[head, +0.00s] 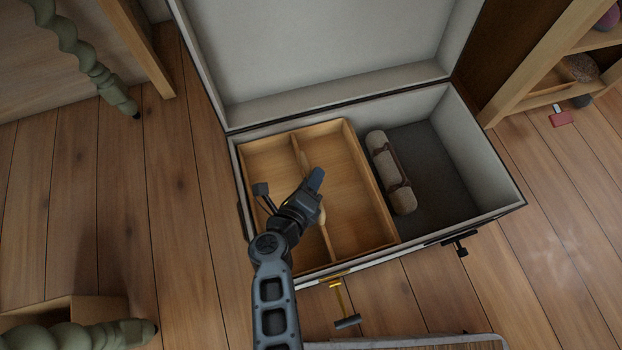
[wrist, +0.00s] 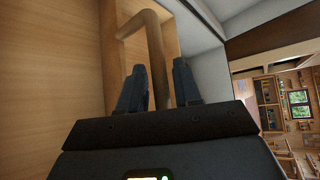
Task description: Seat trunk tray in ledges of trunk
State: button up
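The open grey-lined trunk (head: 463,150) stands on the floor with its lid raised. The wooden trunk tray (head: 355,215), with a lengthwise divider, lies in its left part. It looks about level near the rim; its contact with the ledges is hidden. My gripper (head: 313,182) is over the tray's middle, at the divider. In the wrist view a bent wooden bar (wrist: 157,50), apparently the tray's handle, passes between the two fingers (wrist: 160,88). The fingers are close on both sides of it, but I cannot tell whether they press on it. My arm hides the tray's front left part.
A rolled blanket (head: 390,172) with dark straps lies in the trunk beside the tray, with bare trunk floor (head: 435,165) to its right. A shelf (head: 545,80) stands at the right. Green turned legs (head: 85,60) stand at the left. Open floor (head: 560,220) lies right of the trunk.

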jog(key=shift+o, duration=1)
jog(key=shift+r, duration=0.15)
jog(key=p+v, duration=0.3)
jog(key=v, duration=0.9)
